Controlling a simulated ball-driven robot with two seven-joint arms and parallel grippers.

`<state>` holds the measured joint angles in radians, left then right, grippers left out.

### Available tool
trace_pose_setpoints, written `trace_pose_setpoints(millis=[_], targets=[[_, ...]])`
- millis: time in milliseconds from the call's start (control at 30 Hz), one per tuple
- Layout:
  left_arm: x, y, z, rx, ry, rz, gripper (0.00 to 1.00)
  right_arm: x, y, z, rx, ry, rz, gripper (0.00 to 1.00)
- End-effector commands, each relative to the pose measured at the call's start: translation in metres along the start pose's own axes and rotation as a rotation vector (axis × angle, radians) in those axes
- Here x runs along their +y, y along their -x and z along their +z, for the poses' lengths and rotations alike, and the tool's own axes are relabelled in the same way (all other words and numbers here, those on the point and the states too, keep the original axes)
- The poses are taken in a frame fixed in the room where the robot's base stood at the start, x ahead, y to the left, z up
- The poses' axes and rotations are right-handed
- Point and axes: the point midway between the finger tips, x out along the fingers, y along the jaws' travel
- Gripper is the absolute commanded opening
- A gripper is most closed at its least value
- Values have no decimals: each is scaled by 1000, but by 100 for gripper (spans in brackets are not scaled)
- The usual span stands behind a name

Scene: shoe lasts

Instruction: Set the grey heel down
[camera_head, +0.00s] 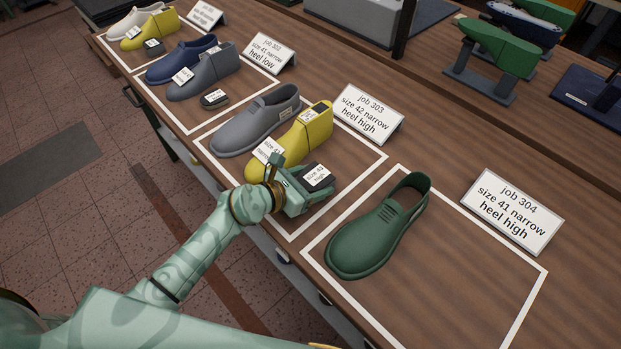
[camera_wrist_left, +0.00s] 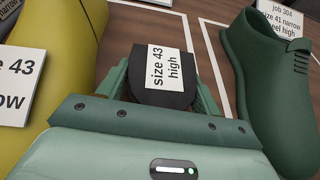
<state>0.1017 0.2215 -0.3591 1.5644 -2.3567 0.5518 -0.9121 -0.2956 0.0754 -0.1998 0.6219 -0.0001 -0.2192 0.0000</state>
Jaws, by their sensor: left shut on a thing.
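The grey heel (camera_head: 313,177) is a dark grey block with a white label reading "size 43 high". It also shows in the left wrist view (camera_wrist_left: 166,90), between the fingers. My left gripper (camera_head: 308,190) is shut on the heel, inside the job 303 outline, just in front of the yellow last (camera_head: 305,140). I cannot tell whether the heel touches the table. The yellow last carries a label and stands beside a grey shoe (camera_head: 255,124). The job 303 card (camera_head: 368,113) reads size 42 narrow, heel high. My right gripper is not in view.
A green shoe (camera_head: 378,229) stands close to the right in the job 304 outline, by its card (camera_head: 512,211). To the left, a blue shoe (camera_head: 182,60), a grey last (camera_head: 205,76) and a small heel (camera_head: 215,99) occupy the job 302 outline.

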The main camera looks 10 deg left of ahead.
Motion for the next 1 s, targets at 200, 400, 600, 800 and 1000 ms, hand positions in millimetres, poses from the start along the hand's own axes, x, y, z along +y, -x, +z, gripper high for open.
trace_pose_setpoints(millis=[200,400,600,800,1000], targets=[[1,-1,-3,1,-1,1,87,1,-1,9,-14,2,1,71],[1,-1,-2,0,-1,1,87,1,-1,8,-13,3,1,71],[1,16,1,1,-1,2,87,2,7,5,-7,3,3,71],[0,64,2,2,-3,0,87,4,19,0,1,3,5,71],[1,104,0,3,-2,1,87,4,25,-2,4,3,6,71]])
